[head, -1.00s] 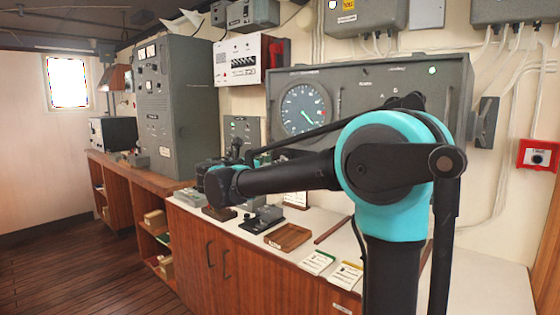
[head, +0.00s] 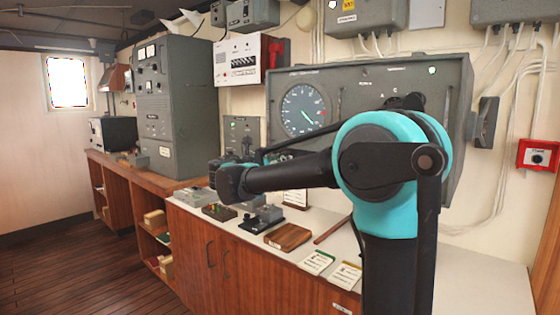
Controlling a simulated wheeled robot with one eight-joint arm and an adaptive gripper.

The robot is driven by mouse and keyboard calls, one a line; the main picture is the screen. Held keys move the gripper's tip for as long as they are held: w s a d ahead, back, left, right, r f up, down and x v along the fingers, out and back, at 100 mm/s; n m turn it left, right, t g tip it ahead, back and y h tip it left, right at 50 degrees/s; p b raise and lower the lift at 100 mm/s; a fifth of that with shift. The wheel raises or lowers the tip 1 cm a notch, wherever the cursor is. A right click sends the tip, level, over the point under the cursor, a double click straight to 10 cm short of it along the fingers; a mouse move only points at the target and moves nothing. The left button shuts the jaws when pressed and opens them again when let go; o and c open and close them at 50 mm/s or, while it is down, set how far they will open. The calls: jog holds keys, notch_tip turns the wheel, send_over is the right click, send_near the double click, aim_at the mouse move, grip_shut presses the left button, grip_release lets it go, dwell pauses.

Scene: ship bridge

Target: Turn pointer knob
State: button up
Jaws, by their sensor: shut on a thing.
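A small grey panel (head: 241,130) with dials or switches is on the back wall, left of the large round gauge. Its lower part is covered by my arm. No pointer knob can be made out clearly on it at this size. My arm crosses the middle of the head view, and its wrist ends in front of the lower part of the panel. My gripper's fingers are hidden behind the wrist and forearm, so what they touch does not show.
A large grey console with a round gauge (head: 304,109) stands behind my arm. On the white counter are a wooden tray (head: 288,237), two booklets (head: 318,262) and small devices (head: 219,211). A tall grey cabinet (head: 176,100) stands left. The floor at left is clear.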

jog(key=shift+c, duration=0.7)
jog(key=shift+m, duration=0.4)
jog(key=shift+m, duration=7.4)
jog(key=o, duration=1.2)
